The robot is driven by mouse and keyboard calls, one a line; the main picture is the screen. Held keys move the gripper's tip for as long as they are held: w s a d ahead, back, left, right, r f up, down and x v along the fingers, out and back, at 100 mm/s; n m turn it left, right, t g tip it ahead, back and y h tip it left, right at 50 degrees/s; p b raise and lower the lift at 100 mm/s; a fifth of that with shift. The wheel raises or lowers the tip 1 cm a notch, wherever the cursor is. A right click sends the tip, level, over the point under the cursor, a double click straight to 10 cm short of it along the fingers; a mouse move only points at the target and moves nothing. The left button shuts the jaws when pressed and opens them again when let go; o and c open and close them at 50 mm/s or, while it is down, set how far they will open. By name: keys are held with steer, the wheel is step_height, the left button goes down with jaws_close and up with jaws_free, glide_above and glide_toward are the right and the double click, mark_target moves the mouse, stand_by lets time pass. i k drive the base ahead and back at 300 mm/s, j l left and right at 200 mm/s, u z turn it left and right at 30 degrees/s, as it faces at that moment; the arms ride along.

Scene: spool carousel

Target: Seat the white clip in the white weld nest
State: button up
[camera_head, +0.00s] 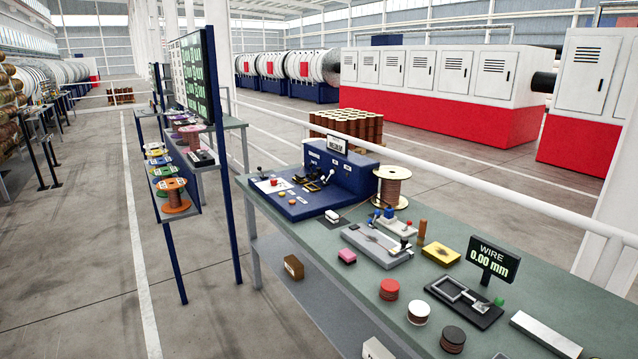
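The blue welder (342,172) stands on the green workbench (285,232), with a white panel, a red button, dark levers and small pale parts on its sloped blue base. A small white block (332,216) lies on a dark pad in front of the welder; I cannot tell whether it is the white clip. A small white-topped spool (419,312) stands near the front edge between a red-topped spool (389,289) and a black-topped spool (453,340). I cannot make out which part is the white weld nest. My gripper is not in view.
A large copper wire spool (391,187) stands right of the welder. A grey plate fixture (376,244), a yellow block (441,253), a black tray (464,301) and a wire display (493,262) crowd the bench's right half. A spool rack (175,202) stands left.

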mark_target(353, 181)
steer(key=i+j, duration=0.35)
steer(key=i, duration=0.3)
steer(key=i+j+z, duration=0.15)
steer(key=i+j, duration=0.15)
steer(key=i, duration=0.3)
steer(key=i+j, duration=0.4)
steer(key=i, duration=0.2)
steer(key=i+j+z, duration=0.1)
steer(key=i+j, duration=0.3)
steer(key=i, duration=0.2)
